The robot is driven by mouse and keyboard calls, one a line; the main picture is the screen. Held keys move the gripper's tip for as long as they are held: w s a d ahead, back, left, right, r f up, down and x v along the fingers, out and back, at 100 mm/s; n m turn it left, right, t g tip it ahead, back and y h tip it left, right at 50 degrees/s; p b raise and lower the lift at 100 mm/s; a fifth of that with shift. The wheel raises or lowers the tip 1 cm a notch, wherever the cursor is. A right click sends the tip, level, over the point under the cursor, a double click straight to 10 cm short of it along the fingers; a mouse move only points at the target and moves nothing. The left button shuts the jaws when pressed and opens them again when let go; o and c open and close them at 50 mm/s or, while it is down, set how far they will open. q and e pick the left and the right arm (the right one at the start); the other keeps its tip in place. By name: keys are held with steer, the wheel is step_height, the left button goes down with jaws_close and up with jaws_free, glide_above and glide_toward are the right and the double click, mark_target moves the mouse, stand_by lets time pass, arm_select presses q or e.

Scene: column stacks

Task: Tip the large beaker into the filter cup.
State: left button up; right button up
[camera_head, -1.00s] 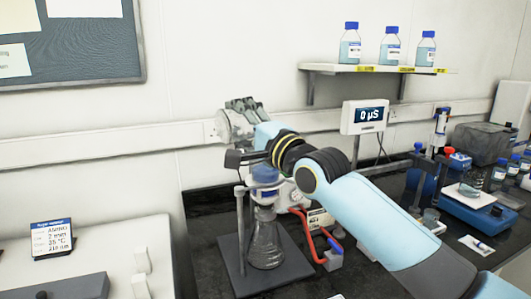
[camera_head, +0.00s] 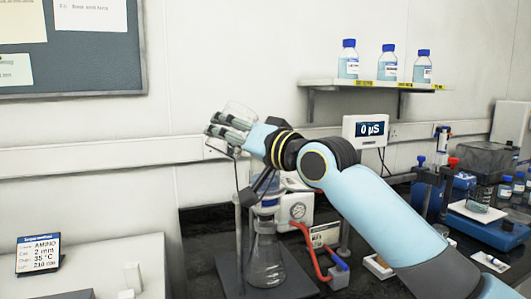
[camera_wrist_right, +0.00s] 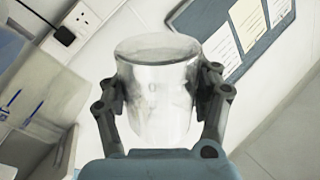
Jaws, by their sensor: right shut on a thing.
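My right gripper (camera_head: 226,132) is shut on the large beaker (camera_head: 240,112), a clear glass one, and holds it in the air above and slightly left of the filter stand. In the right wrist view the beaker (camera_wrist_right: 158,95) sits between both fingers (camera_wrist_right: 160,100); I cannot tell what is in it. The filter cup (camera_head: 268,193) is below my wrist, on top of a clear conical flask (camera_head: 266,258), and is partly hidden by dark parts in front. The beaker is apart from the cup. My left gripper is not in view.
The flask stands on a dark base with an upright rod (camera_head: 238,220) at left. A pump with a gauge (camera_head: 298,210) and red tubing (camera_head: 312,255) are close behind and right. A meter display (camera_head: 368,130) and a bottle shelf (camera_head: 375,84) are at right.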

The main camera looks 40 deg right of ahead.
mark_target(222, 154)
steer(key=f+n, duration=0.1)
steer(key=a+f+n+b, duration=0.1)
steer(key=f, duration=0.1)
steer(key=f+b, duration=0.1)
steer(key=shift+a+f+n, duration=0.15)
steer(key=shift+a+n, duration=0.2)
steer(key=shift+n, duration=0.05)
steer(key=shift+a+f+n+g+b, duration=0.3)
steer(key=shift+a+f+n, duration=0.2)
steer(key=shift+n, duration=0.55)
steer(key=shift+a+f+n+g+b, duration=0.35)
steer(key=shift+a+n, duration=0.15)
steer(key=shift+n, duration=0.55)
